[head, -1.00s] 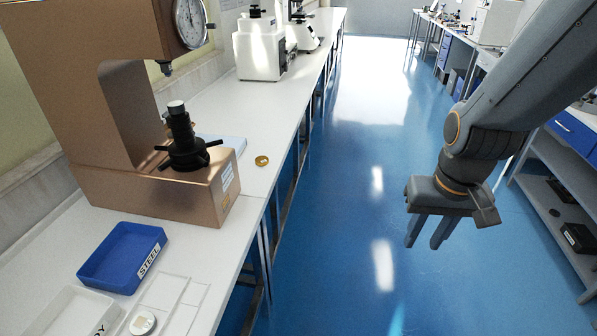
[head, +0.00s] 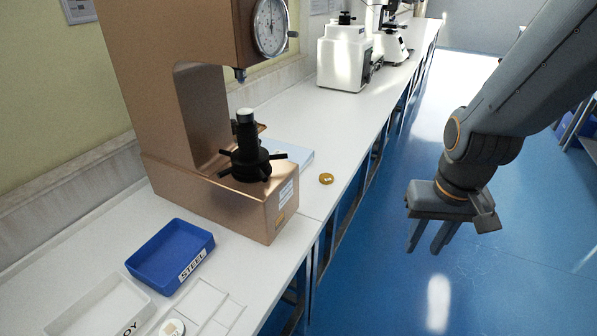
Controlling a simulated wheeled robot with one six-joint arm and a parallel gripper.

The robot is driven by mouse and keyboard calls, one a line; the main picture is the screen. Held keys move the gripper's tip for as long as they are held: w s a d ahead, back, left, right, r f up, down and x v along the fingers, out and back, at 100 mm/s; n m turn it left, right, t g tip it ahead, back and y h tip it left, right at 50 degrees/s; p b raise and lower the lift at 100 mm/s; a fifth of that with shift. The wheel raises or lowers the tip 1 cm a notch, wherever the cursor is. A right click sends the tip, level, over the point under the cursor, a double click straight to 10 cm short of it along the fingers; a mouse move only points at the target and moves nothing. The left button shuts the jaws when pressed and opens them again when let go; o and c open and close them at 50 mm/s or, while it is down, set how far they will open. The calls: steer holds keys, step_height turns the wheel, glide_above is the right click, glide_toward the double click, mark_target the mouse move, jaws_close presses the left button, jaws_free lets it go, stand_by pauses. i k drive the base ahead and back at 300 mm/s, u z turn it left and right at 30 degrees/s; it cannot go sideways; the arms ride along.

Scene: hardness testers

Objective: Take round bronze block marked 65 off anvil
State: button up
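The copper-coloured hardness tester (head: 215,195) stands on the bench at the left. Its anvil (head: 245,117) is a grey-topped cylinder on a black screw with a handwheel, below the indenter (head: 240,75). I cannot make out a bronze block or a mark 65 on the anvil. A round bronze-yellow block (head: 326,179) with a small pale label lies flat on the bench, right of the tester; its mark is too small to read. My gripper (head: 429,238) hangs over the floor at the right, fingers down, apart and empty, well away from the tester.
A blue tray marked STEEL (head: 172,255) and a white tray (head: 85,310) stand at the front left. White instruments (head: 343,58) stand farther back. The blue floor (head: 380,300) is clear.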

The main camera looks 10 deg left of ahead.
mark_target(326, 178)
steer(key=z, duration=0.1)
steer(key=i, duration=1.15)
steer(key=z, duration=0.45)
